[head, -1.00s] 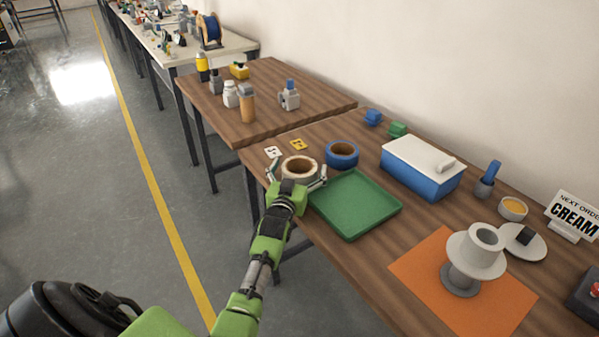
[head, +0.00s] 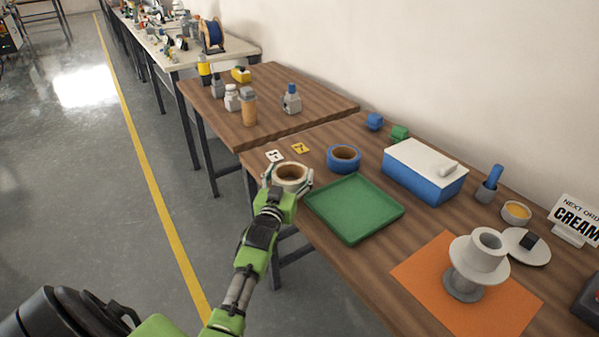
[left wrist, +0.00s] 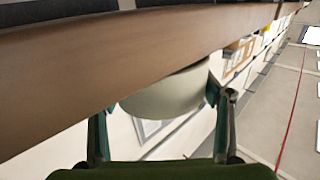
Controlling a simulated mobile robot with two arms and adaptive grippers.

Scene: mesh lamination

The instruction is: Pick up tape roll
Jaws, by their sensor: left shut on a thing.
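A cream tape roll (head: 291,174) with a brown core is at the near left edge of the wooden table (head: 345,268). My left gripper (head: 288,183) is shut on it, one finger on each side of its outer rim. In the left wrist view the cream roll (left wrist: 168,93) sits between my two fingers (left wrist: 162,110), close to the table edge. I cannot tell whether it is clear of the tabletop. A blue tape roll (head: 343,156) lies flat just behind and to the right. My right gripper is not in view.
A green tray (head: 353,208) lies right of the held roll. A white and a yellow card (head: 300,148) lie behind it. A blue box with a white lid (head: 425,168), an orange mat (head: 420,280) and a white spool-shaped stand (head: 478,262) are further right.

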